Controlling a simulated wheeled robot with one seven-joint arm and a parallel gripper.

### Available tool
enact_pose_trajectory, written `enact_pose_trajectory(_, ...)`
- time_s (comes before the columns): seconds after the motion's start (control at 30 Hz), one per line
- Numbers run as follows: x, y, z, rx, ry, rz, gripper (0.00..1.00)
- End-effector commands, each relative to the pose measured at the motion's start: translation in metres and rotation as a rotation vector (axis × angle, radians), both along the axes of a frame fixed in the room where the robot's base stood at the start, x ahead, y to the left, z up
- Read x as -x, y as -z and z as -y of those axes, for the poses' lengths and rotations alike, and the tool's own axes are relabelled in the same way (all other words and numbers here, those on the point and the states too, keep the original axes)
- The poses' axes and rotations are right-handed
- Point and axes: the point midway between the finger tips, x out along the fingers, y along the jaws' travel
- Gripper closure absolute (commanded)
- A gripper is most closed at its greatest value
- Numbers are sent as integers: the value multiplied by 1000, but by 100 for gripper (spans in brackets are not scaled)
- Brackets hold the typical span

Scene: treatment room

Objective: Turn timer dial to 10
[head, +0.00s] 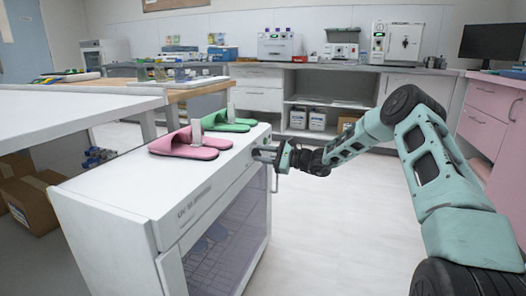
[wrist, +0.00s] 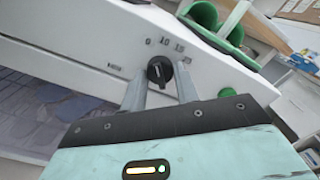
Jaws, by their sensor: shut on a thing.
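The timer dial (wrist: 160,70) is a round black knob on the white front panel of a cabinet (head: 120,205). Printed marks curve above it, reading about 0, 10, 15 and one more that is blurred. A pale pointer line on the knob points roughly upward; I cannot tell exactly which mark it meets. My gripper (wrist: 160,88) has one grey finger on each side of the knob and is shut on it. In the head view my gripper (head: 268,156) is at the upper right end of the cabinet front and hides the dial.
A green button (wrist: 227,92) is right of the dial. Pink slippers (head: 190,145) and green slippers (head: 228,122) lie on the cabinet top. The cabinet's glass door (head: 225,245) is below the panel. Open floor (head: 335,235) lies to the right.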

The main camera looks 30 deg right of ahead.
Motion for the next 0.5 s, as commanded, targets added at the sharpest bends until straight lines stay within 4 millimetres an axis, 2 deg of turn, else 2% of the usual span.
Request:
enact_pose_trajectory(0.03, 1, -5, 0, -25, 0, -22, 93)
enact_pose_trajectory(0.5, 1, -3, 0, -259, 0, -204, 93)
